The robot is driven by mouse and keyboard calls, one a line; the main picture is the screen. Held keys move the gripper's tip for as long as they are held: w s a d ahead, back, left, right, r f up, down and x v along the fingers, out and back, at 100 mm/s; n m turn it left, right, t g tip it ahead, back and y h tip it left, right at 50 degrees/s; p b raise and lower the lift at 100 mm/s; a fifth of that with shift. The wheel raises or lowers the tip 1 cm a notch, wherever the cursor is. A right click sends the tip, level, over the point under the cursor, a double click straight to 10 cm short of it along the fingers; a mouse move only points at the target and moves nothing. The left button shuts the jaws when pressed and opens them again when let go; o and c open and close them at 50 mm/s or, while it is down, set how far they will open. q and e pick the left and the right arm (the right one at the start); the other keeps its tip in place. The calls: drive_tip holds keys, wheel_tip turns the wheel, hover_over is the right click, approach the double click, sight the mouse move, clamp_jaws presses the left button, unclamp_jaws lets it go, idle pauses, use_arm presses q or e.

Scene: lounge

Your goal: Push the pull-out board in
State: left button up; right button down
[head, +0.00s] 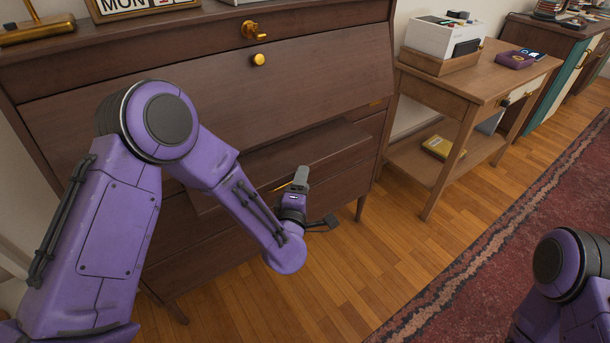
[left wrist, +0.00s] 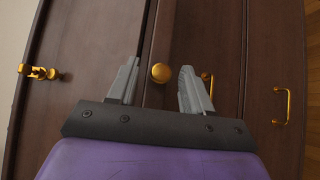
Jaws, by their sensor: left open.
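The pull-out board (head: 322,147) is a dark brown wooden slab that sticks out from the front of the dark wooden desk (head: 330,80), below its slanted front panel. My left gripper (head: 314,199) is in front of the board, open, with its fingers spread. In the left wrist view, a round brass knob (left wrist: 160,73) shows between the two fingers, on what looks like the board's front edge. I cannot tell whether the fingers touch anything. My left arm hides part of the board and the desk's lower drawers in the head view. My right gripper is out of view.
A brass knob (head: 258,59) sits on the desk's front panel. A light wooden side table (head: 470,85) stands to the right. The wooden floor (head: 380,260) in front is clear up to a red rug (head: 480,280).

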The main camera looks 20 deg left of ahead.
sight(275, 186)
use_arm(q)
drive_tip(key=shift+w+a, duration=0.2)
drive_tip(key=shift+w, duration=1.6)
clamp_jaws()
drive_tip(key=w+a, duration=0.1)
drive_tip(key=a, duration=0.1)
drive_tip(key=w+a, duration=0.4)
drive_tip(key=a, duration=0.1)
drive_tip(key=shift+w+f, duration=0.1)
drive_tip(key=shift+w, duration=0.1)
unclamp_jaws()
drive_tip(key=s, duration=0.7)
drive_tip(key=s+d, duration=0.1)
drive_tip(key=s, duration=0.2)
drive_tip(key=shift+s+d+b, duration=0.1)
drive_tip(key=shift+s+b, duration=0.15)
drive_tip(key=shift+b, duration=0.15)
